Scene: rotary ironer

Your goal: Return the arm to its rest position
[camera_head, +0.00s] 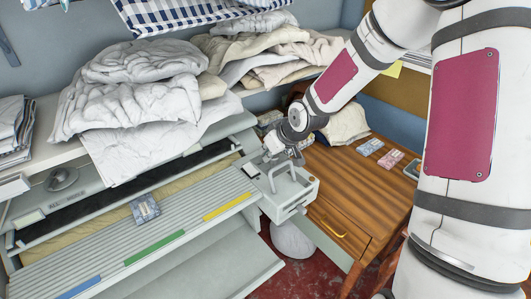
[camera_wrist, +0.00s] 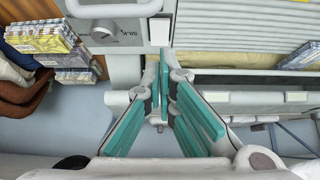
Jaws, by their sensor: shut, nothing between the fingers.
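My arm reaches from the upper right of the head view toward the right end of the rotary ironer (camera_head: 180,222). My gripper (camera_head: 284,152) is just above the ironer's grey end box (camera_head: 290,196), which carries a metal handle. Whether it touches the box is hard to tell. In the wrist view, the teal fingers of my gripper (camera_wrist: 165,68) come together at the tips, with nothing between them. The grey end box (camera_wrist: 115,11) is at the top of that view, beyond the fingertips.
White and cream linen (camera_head: 140,85) is piled on the shelf behind the ironer. A wooden desk (camera_head: 360,195) with small packets (camera_head: 370,147) stands at the right, close to my arm. A patterned packet (camera_head: 145,209) lies on the ironer. Red floor shows between ironer and desk.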

